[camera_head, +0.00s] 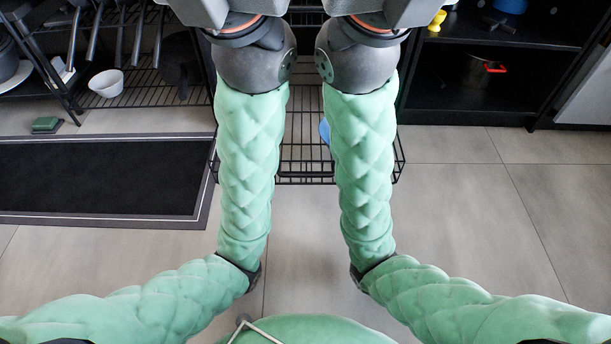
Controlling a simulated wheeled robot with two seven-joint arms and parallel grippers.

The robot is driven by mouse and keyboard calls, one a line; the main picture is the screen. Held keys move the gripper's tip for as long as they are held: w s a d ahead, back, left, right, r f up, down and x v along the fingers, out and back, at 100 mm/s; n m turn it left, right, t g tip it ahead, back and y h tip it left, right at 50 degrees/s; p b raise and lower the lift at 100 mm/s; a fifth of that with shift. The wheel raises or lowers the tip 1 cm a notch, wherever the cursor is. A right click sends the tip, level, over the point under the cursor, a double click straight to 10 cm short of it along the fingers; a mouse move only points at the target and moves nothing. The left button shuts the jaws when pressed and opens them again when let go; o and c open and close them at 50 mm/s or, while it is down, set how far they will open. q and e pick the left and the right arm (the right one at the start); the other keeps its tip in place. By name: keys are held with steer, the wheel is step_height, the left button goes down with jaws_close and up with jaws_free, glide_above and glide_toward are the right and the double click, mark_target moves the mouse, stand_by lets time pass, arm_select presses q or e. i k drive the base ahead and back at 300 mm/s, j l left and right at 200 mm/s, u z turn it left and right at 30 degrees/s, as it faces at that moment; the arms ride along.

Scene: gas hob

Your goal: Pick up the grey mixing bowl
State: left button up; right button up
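I cannot make out a grey mixing bowl in this view. Both my arms, in green padded covers, reach forward side by side to the top edge of the picture. The grippers lie beyond that edge, so I cannot see whether they are open or hold anything. A small white bowl (106,83) stands on the wire shelf at the upper left; its colour is whitish rather than grey.
A wire basket (303,157) stands low between my arms, with a blue item (324,131) partly hidden by my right arm. A pot (478,72) sits in the dark shelf at the right. A black mat (95,178) lies at the left. The floor at right is clear.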

mark_target(109, 83)
steer(key=z, duration=0.3)
steer(key=u, duration=1.5)
